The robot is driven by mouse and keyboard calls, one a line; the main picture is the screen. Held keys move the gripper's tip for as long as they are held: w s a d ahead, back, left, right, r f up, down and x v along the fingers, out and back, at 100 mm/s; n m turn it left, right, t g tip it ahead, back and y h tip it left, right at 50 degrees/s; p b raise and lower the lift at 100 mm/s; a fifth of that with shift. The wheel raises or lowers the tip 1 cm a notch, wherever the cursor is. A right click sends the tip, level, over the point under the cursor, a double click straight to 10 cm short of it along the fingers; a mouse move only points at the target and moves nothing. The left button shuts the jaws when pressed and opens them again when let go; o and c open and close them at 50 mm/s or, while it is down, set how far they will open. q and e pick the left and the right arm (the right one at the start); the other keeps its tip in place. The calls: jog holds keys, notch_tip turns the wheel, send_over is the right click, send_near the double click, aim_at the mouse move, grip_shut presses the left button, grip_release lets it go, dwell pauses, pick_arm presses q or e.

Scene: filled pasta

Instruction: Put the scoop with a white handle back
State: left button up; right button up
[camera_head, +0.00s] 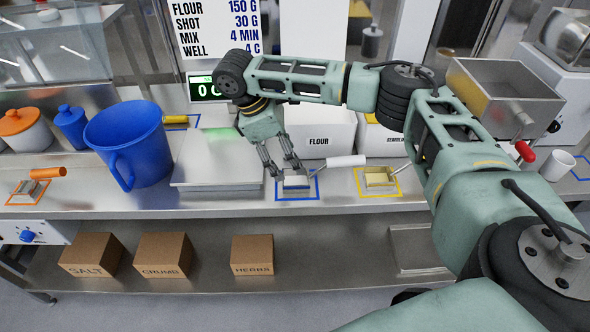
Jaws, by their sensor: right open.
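The scoop with a white handle (345,161) is on the steel counter in front of the white FLOUR bin (322,138). Its metal bowl (297,182) is over a blue outlined square (300,200), and its handle points right, toward the yellow outlined square. My right gripper (284,172) reaches down from above with its fingers apart, at the left end of the scoop's bowl. It holds nothing that I can see; whether a fingertip touches the bowl I cannot tell. My left gripper is not in view.
A yellowish scoop (380,178) sits in a yellow outline to the right. A scale (215,178) and blue jug (128,145) stand to the left. An orange-handled scoop (48,173) lies far left. Cardboard boxes (163,255) stand on the lower shelf.

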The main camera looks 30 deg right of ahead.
jog(key=shift+v, duration=2.5)
